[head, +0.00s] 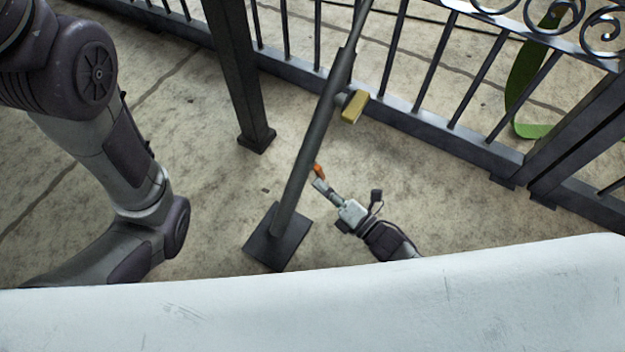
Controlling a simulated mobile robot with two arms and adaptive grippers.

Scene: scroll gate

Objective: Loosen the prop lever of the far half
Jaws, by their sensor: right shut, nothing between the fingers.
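A dark prop bar (316,130) slants up from a square foot plate (278,236) on the ground towards the gate (466,80). A yellow block (354,106) on a short stub sticks out from the right side of the bar. A small orange piece (319,171) shows beside the bar lower down; I cannot tell whether it is the lever's end. My right gripper (321,186) is shut and empty, its tip close to the orange piece; contact cannot be told. My left arm shows at the left, but its gripper is out of view.
A dark square post (236,72) stands left of the bar. The iron gate with scrollwork runs across the back and right, with a thick post (575,140) at the right. A green curved thing (527,88) lies beyond it. Paved ground is open left of the post.

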